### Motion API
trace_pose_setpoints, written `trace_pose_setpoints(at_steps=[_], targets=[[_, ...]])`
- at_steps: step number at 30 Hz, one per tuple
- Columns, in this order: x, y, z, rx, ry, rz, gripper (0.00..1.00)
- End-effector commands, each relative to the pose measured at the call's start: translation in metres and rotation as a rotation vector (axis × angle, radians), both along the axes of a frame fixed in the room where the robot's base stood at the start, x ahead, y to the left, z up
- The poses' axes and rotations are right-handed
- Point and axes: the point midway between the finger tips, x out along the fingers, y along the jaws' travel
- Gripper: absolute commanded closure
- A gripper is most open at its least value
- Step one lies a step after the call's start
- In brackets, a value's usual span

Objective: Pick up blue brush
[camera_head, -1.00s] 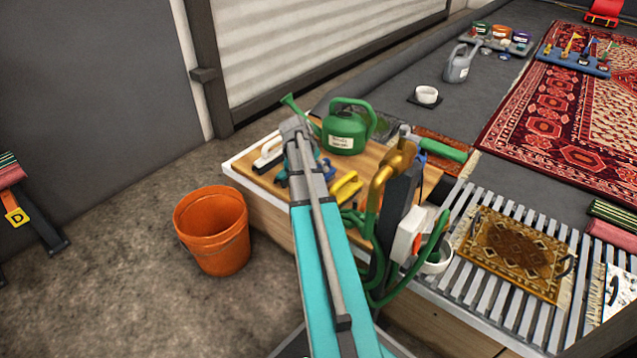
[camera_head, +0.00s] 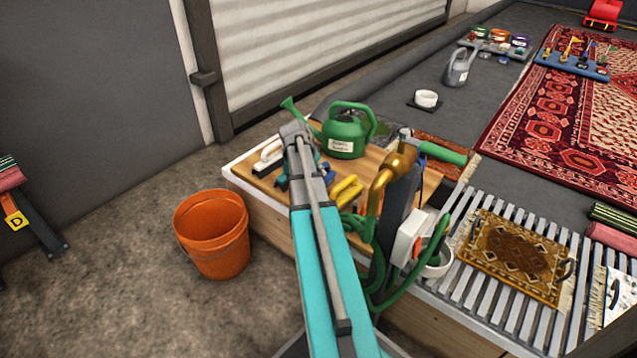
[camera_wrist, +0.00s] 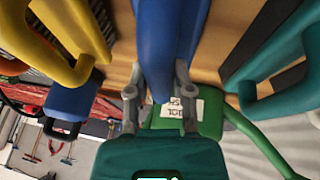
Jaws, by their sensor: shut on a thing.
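My gripper (camera_wrist: 157,98) is shut on the blue brush (camera_wrist: 163,40); its two grey fingers sit on either side of the blue handle in the wrist view. The brush's far end runs out of the top of that view, so its bristles are hidden. In the head view only a little blue (camera_head: 327,170) shows beside my arm, over the wooden board, and my fingers are mostly hidden there. I cannot tell whether the brush is clear of the board.
A yellow brush (camera_wrist: 65,45) and a teal-handled one (camera_wrist: 275,75) flank the brush closely. A green watering can (camera_head: 345,133) stands behind. A brass tap with a hose (camera_head: 392,170) rises to the right. An orange bucket (camera_head: 212,235) stands on the floor at left.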

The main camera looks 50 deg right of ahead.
Motion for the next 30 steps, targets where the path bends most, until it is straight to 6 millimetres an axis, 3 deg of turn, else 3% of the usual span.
trace_pose_setpoints(at_steps=[19, 30], targets=[[0.000, 0.000, 0.004, 0.000, 0.000, 0.000, 1.00], [0.000, 0.000, 0.028, 0.000, 0.000, 0.001, 1.00]])
